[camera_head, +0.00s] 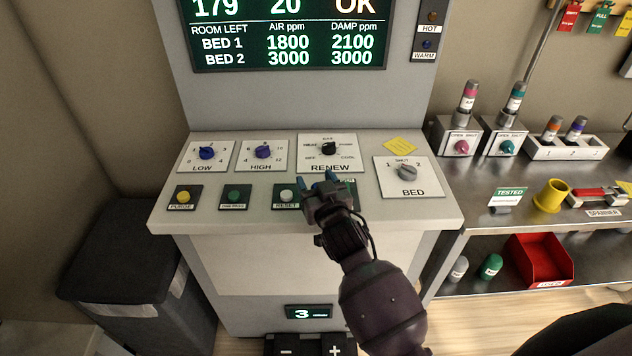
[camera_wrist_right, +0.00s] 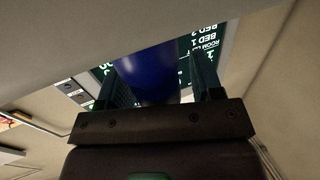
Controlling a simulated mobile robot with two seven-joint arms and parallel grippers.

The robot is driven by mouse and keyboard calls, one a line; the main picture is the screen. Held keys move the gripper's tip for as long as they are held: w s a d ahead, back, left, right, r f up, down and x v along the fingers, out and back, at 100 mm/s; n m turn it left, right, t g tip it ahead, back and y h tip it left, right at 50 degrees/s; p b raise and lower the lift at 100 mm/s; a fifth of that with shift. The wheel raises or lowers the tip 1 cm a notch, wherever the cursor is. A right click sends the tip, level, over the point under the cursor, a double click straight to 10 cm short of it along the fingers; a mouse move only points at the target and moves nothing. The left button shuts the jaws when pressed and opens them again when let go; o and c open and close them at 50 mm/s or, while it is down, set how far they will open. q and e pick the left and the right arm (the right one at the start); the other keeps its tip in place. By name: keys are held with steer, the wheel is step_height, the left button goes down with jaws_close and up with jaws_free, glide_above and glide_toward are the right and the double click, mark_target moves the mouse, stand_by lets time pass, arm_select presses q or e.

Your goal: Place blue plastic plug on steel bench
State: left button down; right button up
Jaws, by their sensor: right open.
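My right gripper (camera_head: 320,186) is over the front of the grey control console, beside the white RESET button, with its fingers pointing toward the RENEW dial. Its two teal fingers are apart. In the right wrist view, a smooth dark blue rounded thing (camera_wrist_right: 148,72) shows between the fingers of the same gripper (camera_wrist_right: 160,85), with a gap on the right. I cannot tell from this whether it is the blue plastic plug. No blue plug shows clearly in the head view. The steel bench (camera_head: 485,195) stands to the right of the console. My left gripper is not in view.
The console (camera_head: 225,214) carries dials, buttons and a yellow note (camera_head: 399,146). On the bench are a yellow cup (camera_head: 551,195), a red-handled tool (camera_head: 598,195) and capped vials in holders (camera_head: 567,148). A red bin (camera_head: 538,262) and two small caps stand on the lower shelf.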

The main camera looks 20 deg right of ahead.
steer(key=shift+r, duration=0.15)
steer(key=s, duration=1.2)
steer(key=shift+d, duration=0.2)
steer(key=s+d+f+g, duration=0.3)
steer(key=s+d+f, duration=0.2)
steer(key=f, duration=0.5)
steer(key=shift+s+d+f+h, duration=0.25)
steer(key=shift+s+f+h, duration=0.05)
steer(key=shift+s, duration=0.35)
steer(key=shift+o, duration=0.8)
steer(key=s+d+f+g, duration=0.3)
steer(key=s+d+f, duration=0.2)
steer(key=s+f, duration=0.3)
steer(key=shift+n, duration=0.3)
steer(key=shift+s, duration=0.1)
